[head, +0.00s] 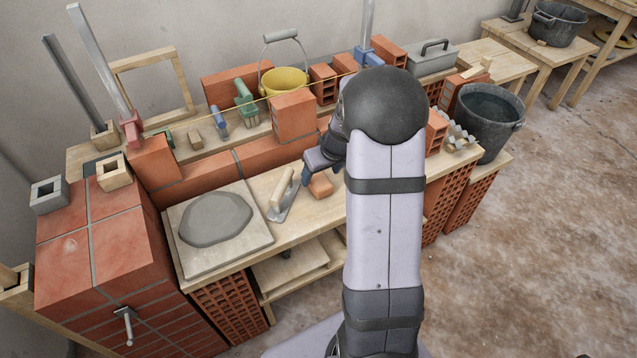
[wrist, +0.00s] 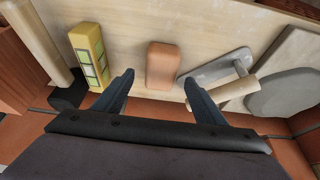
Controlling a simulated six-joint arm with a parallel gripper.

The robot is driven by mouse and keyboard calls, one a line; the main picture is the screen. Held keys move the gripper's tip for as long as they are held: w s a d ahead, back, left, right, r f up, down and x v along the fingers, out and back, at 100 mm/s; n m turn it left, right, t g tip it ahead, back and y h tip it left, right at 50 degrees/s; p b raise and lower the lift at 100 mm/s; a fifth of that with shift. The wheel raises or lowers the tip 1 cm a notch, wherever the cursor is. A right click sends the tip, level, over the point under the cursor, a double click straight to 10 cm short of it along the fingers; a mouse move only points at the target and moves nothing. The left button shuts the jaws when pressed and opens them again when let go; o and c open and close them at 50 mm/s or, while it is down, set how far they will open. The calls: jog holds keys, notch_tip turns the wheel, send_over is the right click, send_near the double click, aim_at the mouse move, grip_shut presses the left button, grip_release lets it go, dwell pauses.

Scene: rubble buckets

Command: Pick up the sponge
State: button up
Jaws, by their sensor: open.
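The sponge (head: 320,185), a small orange block with rounded edges, lies on the light wooden bench top. In the wrist view the sponge (wrist: 162,66) lies just beyond my fingertips, roughly centred between them. My gripper (wrist: 156,82) is open and empty, one finger on each side of the gap. In the head view my gripper (head: 306,174) is beside the sponge, partly hidden by my arm. No contact with the sponge shows.
A trowel (head: 283,196) lies close to the sponge, near the mortar board (head: 245,248). The wrist view shows a yellow tool (wrist: 88,55) on the other side. A low brick wall (head: 270,158) runs behind the bench space. Bare wood shows around the sponge.

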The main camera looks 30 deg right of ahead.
aim_at(319, 178)
jog(key=shift+x, duration=2.4)
jog(key=shift+s, duration=0.1)
jog(key=c, duration=1.2)
jog(key=shift+r, duration=0.1)
notch_tip(319, 178, up, 10)
jog(key=shift+f+p, duration=0.1)
jog(key=shift+p, duration=0.65)
